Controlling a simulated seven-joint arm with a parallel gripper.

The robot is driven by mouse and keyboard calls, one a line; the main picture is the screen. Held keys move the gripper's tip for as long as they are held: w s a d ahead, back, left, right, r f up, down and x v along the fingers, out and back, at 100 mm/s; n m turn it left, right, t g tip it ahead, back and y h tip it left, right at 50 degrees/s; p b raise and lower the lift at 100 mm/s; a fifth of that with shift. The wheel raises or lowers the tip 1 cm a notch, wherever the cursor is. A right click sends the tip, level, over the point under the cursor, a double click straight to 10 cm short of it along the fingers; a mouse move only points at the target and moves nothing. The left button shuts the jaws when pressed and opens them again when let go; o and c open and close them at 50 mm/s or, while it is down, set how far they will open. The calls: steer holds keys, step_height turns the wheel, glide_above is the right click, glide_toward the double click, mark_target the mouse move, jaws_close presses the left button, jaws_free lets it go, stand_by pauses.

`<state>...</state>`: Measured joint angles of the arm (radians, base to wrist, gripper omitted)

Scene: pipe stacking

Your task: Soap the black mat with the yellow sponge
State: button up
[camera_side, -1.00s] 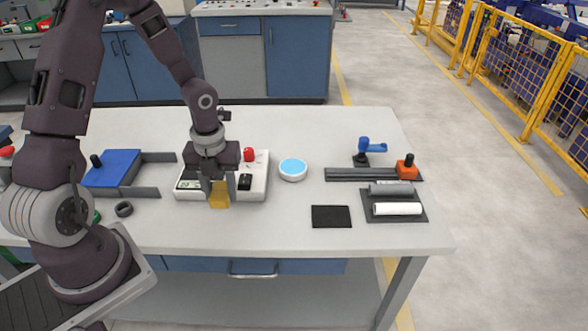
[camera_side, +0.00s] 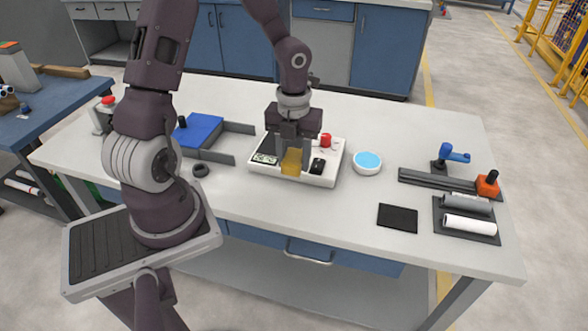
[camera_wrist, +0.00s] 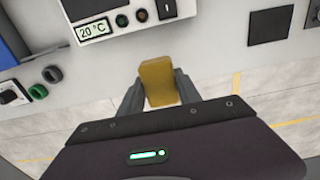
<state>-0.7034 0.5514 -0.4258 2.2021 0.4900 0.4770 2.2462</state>
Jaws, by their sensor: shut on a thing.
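The yellow sponge (camera_side: 292,162) is held between the fingers of my gripper (camera_side: 292,158), above the front part of a white device. The sponge also shows in the wrist view (camera_wrist: 158,82), with a finger of my gripper (camera_wrist: 157,92) on each side. The black mat (camera_side: 398,218) lies flat and bare on the table, to the right of my gripper and near the front edge. A dark rectangle that looks like the mat (camera_wrist: 270,25) shows at the upper right of the wrist view. A white round dish with light blue content (camera_side: 368,162) stands between the device and the mat.
The white device (camera_side: 325,178) has a display and a red button. A blue box (camera_side: 200,132) and a dark ring (camera_side: 201,170) are on the left. A rail with a blue handle (camera_side: 455,154) and a tray with rollers (camera_side: 468,225) are on the right.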

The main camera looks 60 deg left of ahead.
step_height(320, 180, up, 3)
steer(key=shift+w+a+f, duration=0.1)
steer(key=w+a+f+n, duration=0.2)
steer(key=w+a+n, duration=0.25)
steer(key=w, duration=0.45)
steer(key=n, duration=0.5)
glide_above(368, 160)
step_height(368, 160, down, 3)
steer(key=shift+m, duration=0.25)
steer(key=shift+a+f, duration=0.1)
steer(key=shift+f, duration=3)
steer(key=shift+f, duration=0.5)
step_height(368, 160, up, 7)
